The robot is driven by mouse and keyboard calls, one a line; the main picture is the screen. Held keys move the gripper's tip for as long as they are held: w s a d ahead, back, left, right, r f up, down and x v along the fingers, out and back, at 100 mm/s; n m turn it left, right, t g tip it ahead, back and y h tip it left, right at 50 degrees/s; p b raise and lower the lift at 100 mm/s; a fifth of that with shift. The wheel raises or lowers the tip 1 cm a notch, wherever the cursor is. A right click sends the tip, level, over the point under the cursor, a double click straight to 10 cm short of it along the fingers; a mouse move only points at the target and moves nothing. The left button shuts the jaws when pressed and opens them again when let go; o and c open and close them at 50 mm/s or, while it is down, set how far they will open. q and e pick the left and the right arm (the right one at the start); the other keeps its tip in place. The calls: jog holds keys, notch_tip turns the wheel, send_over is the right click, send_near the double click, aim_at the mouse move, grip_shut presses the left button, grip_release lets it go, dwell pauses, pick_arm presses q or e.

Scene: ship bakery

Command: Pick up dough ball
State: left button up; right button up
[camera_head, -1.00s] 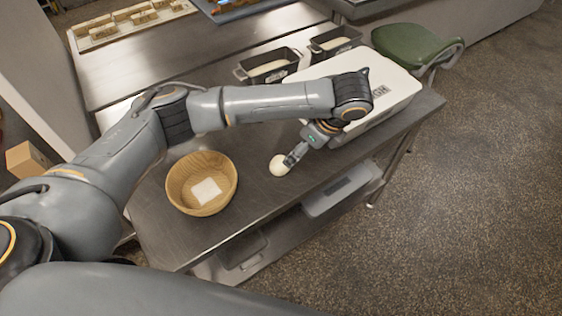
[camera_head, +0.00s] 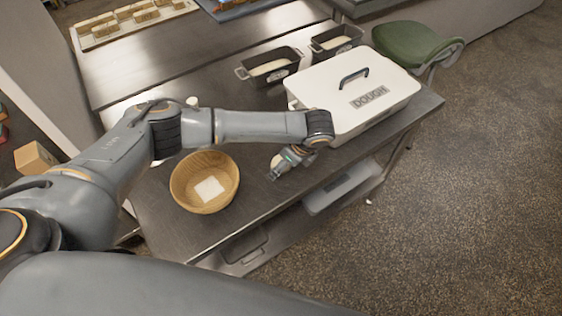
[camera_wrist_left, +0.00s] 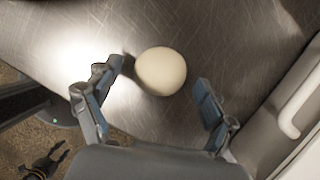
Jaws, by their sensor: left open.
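The pale, round dough ball (camera_wrist_left: 161,71) lies on the steel table, shown in the left wrist view between and slightly beyond my open fingertips. My left gripper (camera_wrist_left: 153,88) is open and empty. A gap shows between the ball and the right-hand finger; the left-hand finger is close to the ball, and I cannot tell whether it touches. In the head view my left gripper (camera_head: 281,170) is low over the table, covering most of the ball, with only a pale bit showing.
A wooden bowl (camera_head: 180,192) with a white square inside stands left of the gripper. A white box labelled DOUGH (camera_head: 340,110) stands close on the right. Dark loaf tins (camera_head: 288,75) stand behind. The table's front edge is near the gripper.

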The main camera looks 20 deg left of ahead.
pick_arm(q)
jog(key=shift+c, duration=0.2)
jog(key=c, duration=1.3)
jog(key=shift+o, duration=0.2)
jog(key=shift+r, duration=0.1)
